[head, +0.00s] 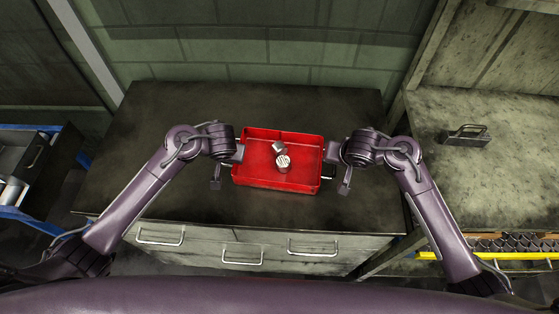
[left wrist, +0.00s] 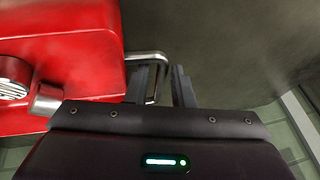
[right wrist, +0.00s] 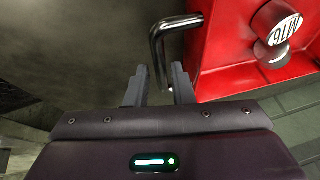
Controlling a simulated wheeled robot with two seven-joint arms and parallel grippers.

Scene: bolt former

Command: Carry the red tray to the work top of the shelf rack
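The red tray (head: 290,184) rests on a dark cabinet top in the head view, with metal bolts (head: 283,162) inside. It has a bent metal handle at each end. My left gripper (head: 228,166) is at the tray's left end. In the left wrist view its fingers are apart, with the left handle (left wrist: 148,57) running down at them. My right gripper (head: 339,168) is at the right end. In the right wrist view its fingers are apart, with the right handle (right wrist: 157,48) reaching down between them. Neither gripper is closed on a handle. The shelf rack's work top (head: 435,180) is at the right.
A small metal object with a handle (head: 465,135) sits on the rack's work top; the surface around it is clear. The cabinet (head: 150,120) has drawers with handles in front. A blue-framed cart (head: 35,170) stands at left. A wall is behind, and a rack post stands between the surfaces.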

